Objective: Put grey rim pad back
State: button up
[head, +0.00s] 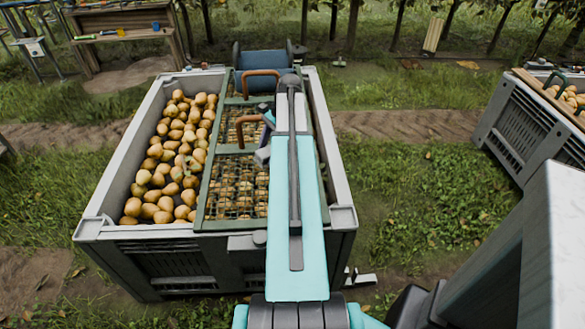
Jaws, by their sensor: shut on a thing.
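A grey bin (180,238) stands in front of me with a pale grey rim. A grey block (343,218) caps its near right corner, and another (88,229) its near left corner. I cannot tell which piece is the rim pad. A green-framed mesh lid (205,205) covers the middle and right of the bin, with two brown handles. My gripper (264,137) is over the lid at the nearer brown handle (246,119) and appears shut on it. My forearm hides the lid's right side and part of the fingers.
A blue roller (262,60) is at the bin's far end. A second bin (520,130) is at right, a wooden bench (125,25) back left. Grass between the bins is clear.

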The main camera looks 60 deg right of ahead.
jog(key=s+d+f+m, duration=0.1)
jog(key=s+d+m, duration=0.1)
jog(key=s, duration=0.4)
jog(key=s+d+f+m+t+h, duration=0.1)
jog(key=s+d+f+m, duration=0.1)
jog(key=s+d, duration=0.3)
jog(key=s+d+f+m+t, duration=0.1)
jog(key=s+d, duration=0.3)
jog(key=s, duration=0.4)
jog(key=shift+s+f+m+b, duration=0.35)
jog(key=shift+f+m+b, duration=0.1)
jog(key=shift+m, duration=0.15)
jog(key=w, duration=0.5)
jog(key=w+f+p, duration=0.1)
jog(key=w, duration=1)
jog(key=shift+a+f, duration=0.2)
jog(key=shift+f, duration=0.05)
jog(key=shift+f+p, duration=0.35)
jog(key=shift+f, duration=1.4)
jog(key=shift+f, duration=0.15)
